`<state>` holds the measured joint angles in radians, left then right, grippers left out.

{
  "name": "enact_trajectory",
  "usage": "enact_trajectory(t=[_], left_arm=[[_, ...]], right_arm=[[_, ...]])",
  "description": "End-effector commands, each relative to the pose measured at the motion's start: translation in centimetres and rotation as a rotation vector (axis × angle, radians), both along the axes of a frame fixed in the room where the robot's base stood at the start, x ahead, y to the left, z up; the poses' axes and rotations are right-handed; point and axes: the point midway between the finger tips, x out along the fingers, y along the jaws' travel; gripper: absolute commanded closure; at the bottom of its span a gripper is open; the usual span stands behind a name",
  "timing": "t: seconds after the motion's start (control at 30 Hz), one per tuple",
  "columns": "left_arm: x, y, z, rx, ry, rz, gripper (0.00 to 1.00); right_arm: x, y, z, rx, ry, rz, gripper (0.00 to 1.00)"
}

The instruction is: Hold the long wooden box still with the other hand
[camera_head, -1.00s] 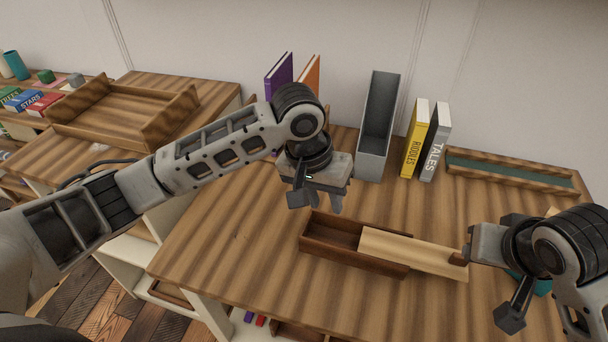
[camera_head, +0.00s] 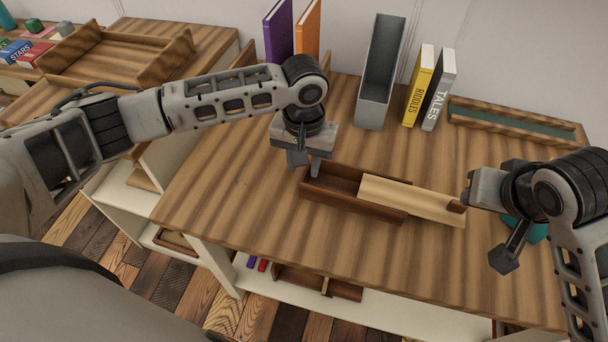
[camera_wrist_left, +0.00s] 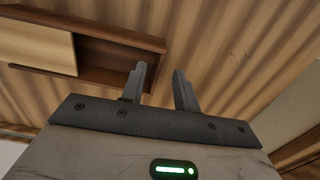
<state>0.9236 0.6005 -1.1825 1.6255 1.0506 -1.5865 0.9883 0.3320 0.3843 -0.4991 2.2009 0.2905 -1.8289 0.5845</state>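The long wooden box (camera_head: 349,202) is dark brown and lies on the plank-topped table, its left part open and hollow. A pale sliding lid (camera_head: 410,198) covers its right part and sticks out past the right end. The box also shows at upper left in the left wrist view (camera_wrist_left: 120,75). My left gripper (camera_head: 305,168) is open and empty, pointing down by the box's left end; one finger overlaps the box end in the wrist view, and contact is unclear. My right gripper (camera_head: 466,198) is at the dark knob (camera_head: 456,207) on the lid's outer end; its fingers are mostly hidden.
Behind the box stand purple (camera_head: 278,32) and orange books (camera_head: 308,30), a grey upright holder (camera_head: 380,75), and yellow (camera_head: 418,88) and grey books (camera_head: 439,92). A shallow green-lined tray (camera_head: 515,125) lies at back right. The tabletop left and front of the box is clear.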

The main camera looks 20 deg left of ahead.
Motion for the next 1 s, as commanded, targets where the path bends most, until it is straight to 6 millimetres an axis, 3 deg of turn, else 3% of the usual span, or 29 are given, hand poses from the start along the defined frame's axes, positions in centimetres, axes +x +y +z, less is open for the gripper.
enact_trajectory(t=[0.1, 0.3, 0.7, 0.83, 1.0], left_arm=[[0.0, 0.0, -2.2, 0.001, 0.002, 0.0, 0.69], [0.0, -0.1, -4.5, 0.0, 0.0, -0.001, 0.69], [0.0, 0.0, -5.2, -0.001, -0.001, -0.001, 0.69], [0.0, 0.0, -5.1, -0.001, -0.001, -0.001, 1.0], [0.0, 0.0, -5.1, -0.001, -0.001, -0.001, 1.0]], right_arm=[[0.0, 0.0, 0.0, 0.0, 0.0, 0.0, 0.64], [0.0, 0.0, 0.0, 0.0, 0.0, 0.0, 0.64], [0.0, 0.0, 0.0, 0.0, 0.0, 0.0, 0.64], [0.0, 0.0, 0.0, 0.0, 0.0, 0.0, 0.64], [0.0, 0.0, 0.0, 0.0, 0.0, 0.0, 0.64]])
